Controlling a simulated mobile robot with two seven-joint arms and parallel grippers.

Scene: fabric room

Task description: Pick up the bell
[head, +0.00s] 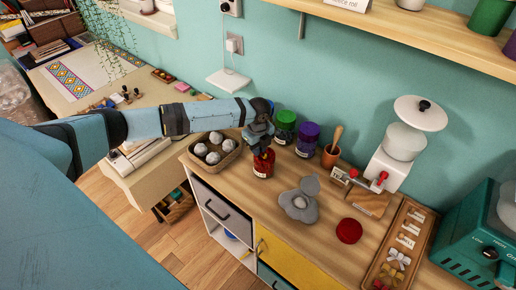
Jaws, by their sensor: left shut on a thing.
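My left gripper (263,150) comes in from the left over the wooden counter. It is shut at the top of a red jar (263,165), and its fingers hide the jar's mouth. The jar is upright, at or close to the counter top. I cannot make out a bell for certain in the head view. A grey, lumpy object (298,205) lies on the counter to the right of the jar; I cannot tell what it is. My right gripper is not in view.
A basket of pale balls (214,150) stands left of the jar. A green jar (285,124), a purple jar (307,138) and a brown pot (331,156) stand behind. A red round lid (349,231), a white grinder (398,150), a wooden tray (418,215) and a teal machine (474,250) are right.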

